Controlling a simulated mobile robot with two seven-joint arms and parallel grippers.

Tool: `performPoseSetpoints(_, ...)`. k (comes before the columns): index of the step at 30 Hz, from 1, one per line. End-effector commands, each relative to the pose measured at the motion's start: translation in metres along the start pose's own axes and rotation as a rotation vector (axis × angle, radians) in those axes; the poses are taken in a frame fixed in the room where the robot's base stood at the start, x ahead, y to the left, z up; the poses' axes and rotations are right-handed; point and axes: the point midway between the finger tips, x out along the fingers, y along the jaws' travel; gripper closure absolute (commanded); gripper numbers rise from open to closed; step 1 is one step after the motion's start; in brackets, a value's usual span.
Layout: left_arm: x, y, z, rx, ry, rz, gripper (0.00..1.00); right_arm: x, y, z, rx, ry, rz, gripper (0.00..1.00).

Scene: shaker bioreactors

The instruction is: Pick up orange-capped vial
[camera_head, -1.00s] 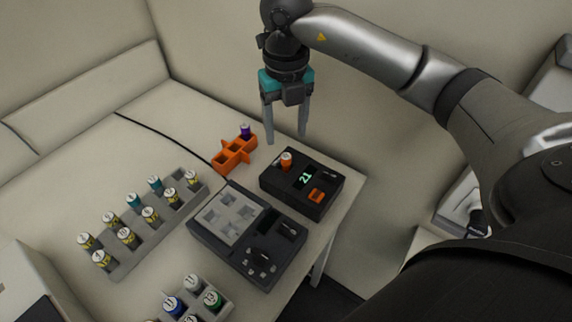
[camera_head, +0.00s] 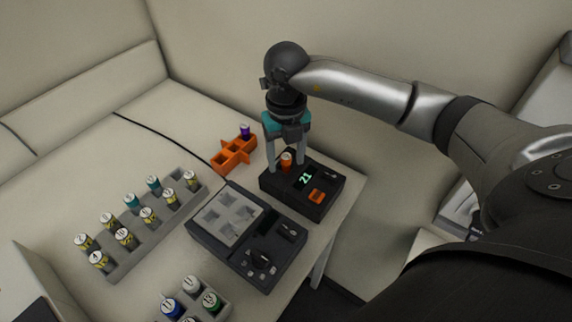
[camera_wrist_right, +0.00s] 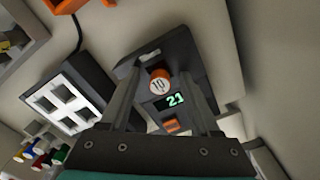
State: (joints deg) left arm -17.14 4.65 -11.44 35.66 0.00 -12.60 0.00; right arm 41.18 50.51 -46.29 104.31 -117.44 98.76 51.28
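The orange-capped vial (camera_head: 286,160) stands upright in the small black device with a green "21" display (camera_head: 324,203). In the right wrist view the vial's cap (camera_wrist_right: 160,84) shows between my two fingers, with the display just below it. My right gripper (camera_head: 286,166) is open. Its fingers reach down on either side of the vial, apart from each other; I cannot tell whether they touch it. The wrist view also shows the open right gripper (camera_wrist_right: 160,95). My left gripper is not in view.
An orange rack (camera_head: 228,160) with a purple-capped vial (camera_head: 245,131) stands behind to the left. A larger dark device with a grey block (camera_head: 212,238) is in front. A grey rack (camera_head: 122,268) holds several vials at left. The table's right edge is close.

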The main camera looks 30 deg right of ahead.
Motion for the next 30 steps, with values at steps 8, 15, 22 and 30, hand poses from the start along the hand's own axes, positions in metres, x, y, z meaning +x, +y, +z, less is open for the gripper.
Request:
performPoseSetpoints(8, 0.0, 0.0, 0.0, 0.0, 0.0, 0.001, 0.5, -0.001, 0.0, 0.0, 0.0, 0.0, 0.0, 0.69)
performPoseSetpoints(15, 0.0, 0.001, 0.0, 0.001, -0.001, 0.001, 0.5, -0.001, 0.0, 0.0, 0.0, 0.0, 0.0, 0.96)
performPoseSetpoints(22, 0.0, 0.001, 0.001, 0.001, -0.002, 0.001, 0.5, -0.001, 0.0, 0.0, 0.0, 0.0, 0.0, 1.0)
performPoseSetpoints(30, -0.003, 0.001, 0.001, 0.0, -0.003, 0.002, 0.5, -0.031, 0.0, 0.001, 0.0, -0.006, 0.001, 1.0)
